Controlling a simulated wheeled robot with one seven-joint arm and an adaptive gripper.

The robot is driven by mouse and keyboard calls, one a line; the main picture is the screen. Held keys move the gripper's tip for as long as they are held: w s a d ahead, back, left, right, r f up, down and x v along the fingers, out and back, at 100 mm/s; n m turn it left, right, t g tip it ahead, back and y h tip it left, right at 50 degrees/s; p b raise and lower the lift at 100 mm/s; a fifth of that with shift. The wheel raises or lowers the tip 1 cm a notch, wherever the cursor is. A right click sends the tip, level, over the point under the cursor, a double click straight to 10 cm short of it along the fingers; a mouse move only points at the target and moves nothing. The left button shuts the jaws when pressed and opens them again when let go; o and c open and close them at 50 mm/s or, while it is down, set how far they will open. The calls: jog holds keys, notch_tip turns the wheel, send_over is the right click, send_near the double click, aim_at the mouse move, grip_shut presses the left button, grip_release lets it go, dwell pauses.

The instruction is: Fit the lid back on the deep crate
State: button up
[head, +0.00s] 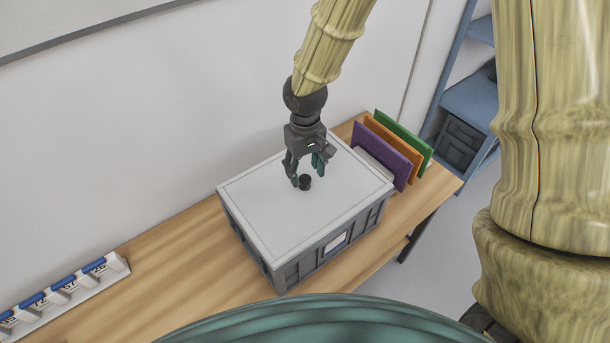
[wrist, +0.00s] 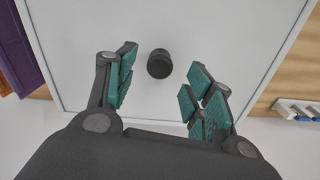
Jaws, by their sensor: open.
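The deep crate (head: 323,261) is grey with a white label and stands on the wooden bench. A light grey lid (head: 265,205) lies over its top and looks flush with the rim. The lid (wrist: 218,28) fills much of the wrist view. A black round knob (head: 305,183) stands up from the lid; it also shows in the wrist view (wrist: 160,64). My gripper (head: 306,176) is open just above the lid, beside the knob. In the wrist view the knob lies a little beyond and between the open fingertips, with clear space on both sides. No contact with it is visible.
Purple (head: 382,155), orange and green upright panels stand on the bench right of the crate. A numbered white rack (head: 70,292) lies at the bench's left. The wall is close behind. Wooden bench surface (head: 180,245) is free left of the crate.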

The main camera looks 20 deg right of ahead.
aim_at(305, 178)
notch_tip(305, 178, up, 8)
dwell(0.5)
jog(key=shift+r, duration=0.1)
